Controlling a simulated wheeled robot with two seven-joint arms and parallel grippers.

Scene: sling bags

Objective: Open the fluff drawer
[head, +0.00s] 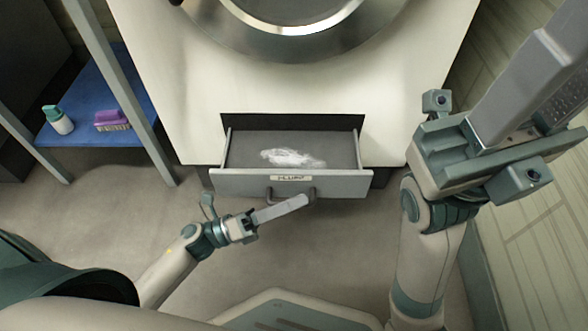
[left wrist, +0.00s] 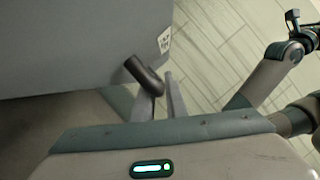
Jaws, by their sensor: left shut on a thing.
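The fluff drawer (head: 222,184) stands pulled out from the lower front of a white machine (head: 190,110) in the head view. White fluff (head: 290,158) lies inside, and a label (head: 291,178) is on its front panel. A dark handle (head: 272,193) sits at the middle of the front; one end of it also shows in the left wrist view (left wrist: 143,75). My left gripper (head: 296,204) is shut on the handle; its fingers show beside it in the left wrist view (left wrist: 161,97). My right gripper (head: 535,75) is raised close to the camera at the right, away from the drawer; its finger gap is unclear.
A round metal door rim (head: 290,40) is above the drawer. At the left, a blue shelf (head: 85,90) with grey posts holds a green-capped bottle (head: 60,121) and a purple brush (head: 112,120). Floor (head: 200,260) in front of the drawer is clear around my arm.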

